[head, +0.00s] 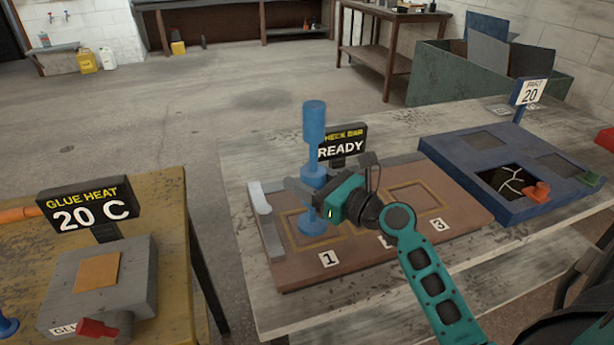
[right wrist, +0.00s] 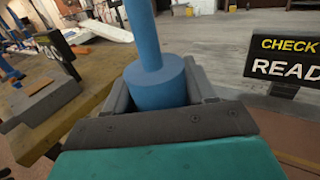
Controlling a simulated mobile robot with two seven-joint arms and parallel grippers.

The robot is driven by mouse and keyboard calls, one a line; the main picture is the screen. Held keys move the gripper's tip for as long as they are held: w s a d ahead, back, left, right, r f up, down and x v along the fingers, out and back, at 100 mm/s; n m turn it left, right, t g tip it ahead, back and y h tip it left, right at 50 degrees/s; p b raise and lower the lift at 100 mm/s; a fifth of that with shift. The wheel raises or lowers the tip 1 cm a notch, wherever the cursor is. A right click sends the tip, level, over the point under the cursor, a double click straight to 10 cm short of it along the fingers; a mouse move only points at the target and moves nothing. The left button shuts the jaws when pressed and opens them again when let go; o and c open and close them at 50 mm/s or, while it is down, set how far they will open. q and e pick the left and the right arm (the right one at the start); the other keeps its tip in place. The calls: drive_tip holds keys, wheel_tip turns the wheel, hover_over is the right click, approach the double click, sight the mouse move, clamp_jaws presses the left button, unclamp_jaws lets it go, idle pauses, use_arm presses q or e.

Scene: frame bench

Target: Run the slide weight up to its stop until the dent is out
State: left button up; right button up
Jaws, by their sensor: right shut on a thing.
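My right gripper (head: 310,188) is shut on the blue slide weight (head: 313,176), low on an upright blue rod (head: 313,153). The thick blue top end (head: 314,120) of the tool stands above it, with bare rod between. The wider blue foot (head: 311,226) rests on the brown board (head: 380,235) near label 1. In the right wrist view, the weight (right wrist: 160,88) sits between the jaws with the rod rising from it. The dent itself cannot be made out; the foot covers that spot. My left gripper is not in view.
A sign (head: 342,147) reading READY stands behind the board. A grey bar (head: 260,198) lies at the board's left edge. A blue tray (head: 450,150) is at right. On the left bench are a GLUE HEAT 20 C sign (head: 88,205) and a grey block (head: 130,285).

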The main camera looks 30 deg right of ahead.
drive_tip(key=shift+f+b, duration=1.15)
drive_tip(key=shift+f, duration=0.5)
drive_tip(key=o, duration=0.9)
drive_tip(key=shift+f, duration=0.15)
drive_tip(key=shift+o, duration=0.8)
drive_tip(key=o, duration=0.4)
